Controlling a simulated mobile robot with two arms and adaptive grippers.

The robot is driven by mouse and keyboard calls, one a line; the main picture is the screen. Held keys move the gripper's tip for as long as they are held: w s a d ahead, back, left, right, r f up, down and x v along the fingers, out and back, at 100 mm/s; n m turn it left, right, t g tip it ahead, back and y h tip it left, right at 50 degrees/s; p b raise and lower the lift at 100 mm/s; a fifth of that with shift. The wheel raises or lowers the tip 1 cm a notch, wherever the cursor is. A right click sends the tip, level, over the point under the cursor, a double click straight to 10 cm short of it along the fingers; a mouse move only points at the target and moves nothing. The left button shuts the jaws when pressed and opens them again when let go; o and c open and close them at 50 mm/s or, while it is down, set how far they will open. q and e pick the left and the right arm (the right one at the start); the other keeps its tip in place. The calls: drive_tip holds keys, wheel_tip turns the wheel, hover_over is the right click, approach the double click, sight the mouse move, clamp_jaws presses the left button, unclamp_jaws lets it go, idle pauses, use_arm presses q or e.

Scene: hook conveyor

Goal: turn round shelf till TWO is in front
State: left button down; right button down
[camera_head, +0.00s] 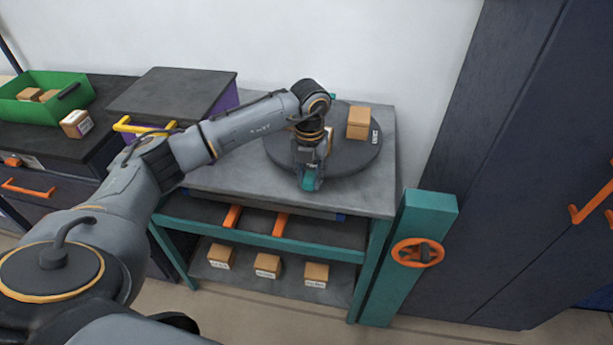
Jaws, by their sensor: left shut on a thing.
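The round shelf (350,161) is a dark grey disc on top of a grey table. Another box, with a pale label, is mostly hidden behind my left wrist. I cannot read the labels, so I cannot tell which is TWO. My left gripper (307,180) points down at the disc's front edge and is shut on a small teal handle there. The fingers hide part of the handle. My left arm covers the disc's left back part. My right gripper is not in view.
The grey table (225,178) has a teal frame and a lower shelf with several labelled boxes (268,265). A teal post (410,220) with an orange handwheel (417,252) stands at front right. A green bin (50,92) sits at far left; a dark cabinet (500,200) is right.

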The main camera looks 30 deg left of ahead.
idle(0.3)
use_arm(q)
drive_tip(key=c, duration=1)
unclamp_jaws()
drive_tip(key=shift+c, duration=0.2)
drive_tip(key=shift+r, duration=0.1)
wheel_tip(320, 180, up, 12)
